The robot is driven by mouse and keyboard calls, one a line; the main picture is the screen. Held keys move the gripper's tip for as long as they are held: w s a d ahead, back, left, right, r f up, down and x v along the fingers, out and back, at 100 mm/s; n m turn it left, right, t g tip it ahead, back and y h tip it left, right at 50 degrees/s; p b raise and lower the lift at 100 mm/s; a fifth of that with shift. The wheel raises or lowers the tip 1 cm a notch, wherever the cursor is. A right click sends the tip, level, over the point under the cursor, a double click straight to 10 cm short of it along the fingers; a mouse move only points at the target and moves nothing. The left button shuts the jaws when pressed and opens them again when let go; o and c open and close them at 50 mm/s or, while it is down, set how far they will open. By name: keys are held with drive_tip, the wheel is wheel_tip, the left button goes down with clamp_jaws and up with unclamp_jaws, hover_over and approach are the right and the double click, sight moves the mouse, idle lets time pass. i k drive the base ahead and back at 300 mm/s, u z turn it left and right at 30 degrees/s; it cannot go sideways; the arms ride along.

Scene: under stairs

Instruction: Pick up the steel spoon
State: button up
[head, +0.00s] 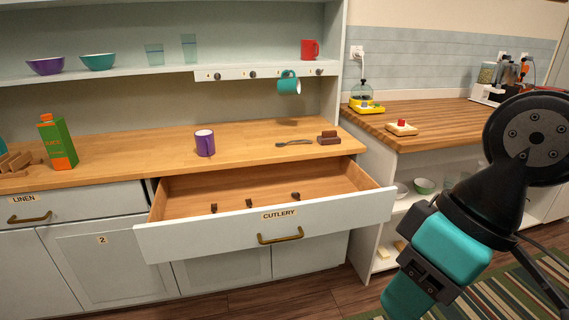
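A dark grey spoon (294,142) lies flat on the wooden counter (245,138), behind the open drawer and toward its right side. My arm shows at the right edge of the head view, well to the right of the spoon. The fingers of my gripper are not visible, so nothing held can be seen.
The drawer labelled cutlery (265,228) is pulled out below the spoon, with several small dark pieces inside. A purple mug (204,142) stands left of the spoon. A teal mug (289,83) hangs above it. A juice carton (58,142) stands farther left.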

sight(279, 144)
drive_tip(key=u, duration=0.25)
drive_tip(key=i, duration=1.95)
drive_tip(key=u, duration=0.1)
